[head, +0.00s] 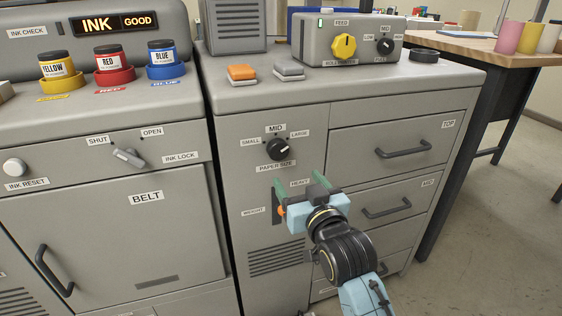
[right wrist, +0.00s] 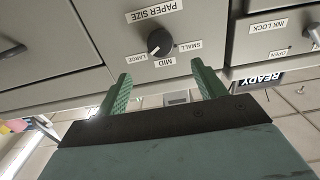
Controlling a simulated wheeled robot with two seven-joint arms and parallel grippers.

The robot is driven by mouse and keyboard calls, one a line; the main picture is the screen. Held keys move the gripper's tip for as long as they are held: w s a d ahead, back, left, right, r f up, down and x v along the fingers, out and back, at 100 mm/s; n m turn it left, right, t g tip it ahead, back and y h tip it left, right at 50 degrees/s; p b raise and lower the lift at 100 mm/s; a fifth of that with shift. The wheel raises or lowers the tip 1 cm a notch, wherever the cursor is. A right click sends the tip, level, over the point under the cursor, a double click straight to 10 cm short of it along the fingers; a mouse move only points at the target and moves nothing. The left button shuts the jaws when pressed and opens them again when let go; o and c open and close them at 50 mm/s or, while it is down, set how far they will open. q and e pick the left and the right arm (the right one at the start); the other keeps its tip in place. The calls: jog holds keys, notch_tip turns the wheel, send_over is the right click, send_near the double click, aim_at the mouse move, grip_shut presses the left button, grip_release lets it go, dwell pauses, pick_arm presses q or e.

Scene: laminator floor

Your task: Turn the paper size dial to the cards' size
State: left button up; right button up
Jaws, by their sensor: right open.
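The black paper size dial (head: 276,149) is on the front of the grey cabinet, below labels SMALL, MID and LARGE. It also shows in the right wrist view (right wrist: 160,42), where the labels are upside down. Its white mark appears to point toward LARGE. My right gripper (head: 299,186) is open and empty, in front of the panel below the dial. In the right wrist view its green fingers (right wrist: 161,73) stand apart, with the dial beyond the gap, untouched. I cannot make out any cards. My left gripper is out of view.
A slot marked WEIGHT and HEAVY (head: 277,206) is partly behind my right gripper. Drawers with handles (head: 403,148) are to the right. The feed unit (head: 346,42) stands on top near orange (head: 242,72) and grey pads (head: 289,70). The ink lock knob (head: 128,157) is left.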

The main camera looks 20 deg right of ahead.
aim_at(280, 153)
jog(key=w+b, duration=0.1)
jog(key=w, duration=0.4)
jog(key=w+b, duration=0.1)
jog(key=w, duration=0.4)
jog(key=shift+w+a+f+b, duration=0.1)
jog(key=shift+w+a+b, duration=0.1)
jog(key=shift+w+b, duration=0.1)
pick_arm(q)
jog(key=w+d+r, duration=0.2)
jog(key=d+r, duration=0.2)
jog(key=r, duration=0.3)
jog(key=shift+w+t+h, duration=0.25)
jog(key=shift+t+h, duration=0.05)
pick_arm(e)
jog(key=shift+w, duration=0.8)
jog(key=c, duration=1)
